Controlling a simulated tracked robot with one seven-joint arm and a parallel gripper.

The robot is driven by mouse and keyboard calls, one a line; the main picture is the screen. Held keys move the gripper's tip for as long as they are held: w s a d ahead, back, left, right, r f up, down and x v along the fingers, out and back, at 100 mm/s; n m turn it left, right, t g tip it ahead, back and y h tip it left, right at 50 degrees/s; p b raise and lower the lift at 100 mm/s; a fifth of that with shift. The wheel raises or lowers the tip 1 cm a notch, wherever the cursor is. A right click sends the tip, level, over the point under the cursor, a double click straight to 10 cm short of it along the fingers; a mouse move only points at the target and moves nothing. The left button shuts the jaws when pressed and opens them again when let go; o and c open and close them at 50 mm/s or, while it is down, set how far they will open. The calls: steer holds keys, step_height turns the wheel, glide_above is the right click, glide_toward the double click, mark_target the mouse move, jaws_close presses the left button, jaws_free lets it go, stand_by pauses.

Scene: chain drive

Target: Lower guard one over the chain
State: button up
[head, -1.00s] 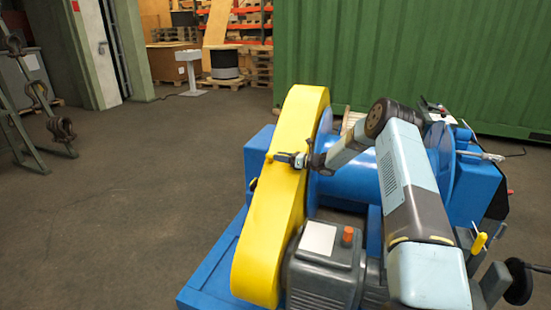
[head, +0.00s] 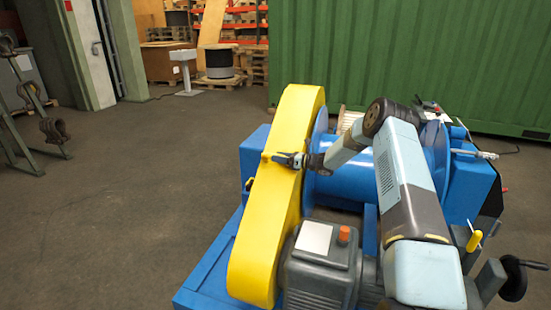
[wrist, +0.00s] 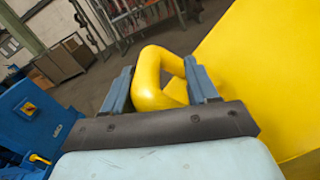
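The yellow guard (head: 270,215) stands on the left side of the blue machine in the head view, a long tilted cover. It also fills the right of the wrist view (wrist: 270,70). A yellow loop handle (wrist: 155,75) sticks out from it. My gripper (wrist: 160,85) is at this handle, with one blue-grey finger on each side of it. The fingers look wide apart, and I cannot tell if both touch the handle. In the head view my gripper (head: 282,159) is against the guard's upper face. The chain is not visible, hidden behind or under the guard.
A grey motor (head: 322,265) with an orange knob sits right of the guard. The blue drum (head: 350,185) lies behind my arm. A handwheel (head: 514,278) is at the lower right. A green container (head: 410,60) stands behind.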

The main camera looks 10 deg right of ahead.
steer(key=v, duration=1.3)
steer(key=shift+w, duration=0.15)
steer(key=s+a+r+n+g+h, duration=0.4)
steer(key=s+r+n, duration=0.3)
steer(key=s+r, duration=0.5)
steer(key=s+a+r+n+g+h, duration=0.4)
steer(key=s+r+n, duration=0.3)
steer(key=s+r, duration=0.5)
steer(key=s+d+r+n+t+h, duration=0.2)
steer(key=s+n, duration=0.1)
steer(key=s, duration=0.8)
steer(key=s+d+r+n+t+h, duration=0.2)
steer(key=s+d+r+n+h, duration=0.1)
steer(key=s, duration=0.8)
steer(key=s+d+r+n+t+h, duration=0.2)
steer(key=s+n, duration=0.3)
steer(key=s, duration=0.6)
steer(key=shift+s+d+r+h, duration=0.15)
steer(key=shift+r+h, duration=0.2)
steer(key=shift+h, duration=0.35)
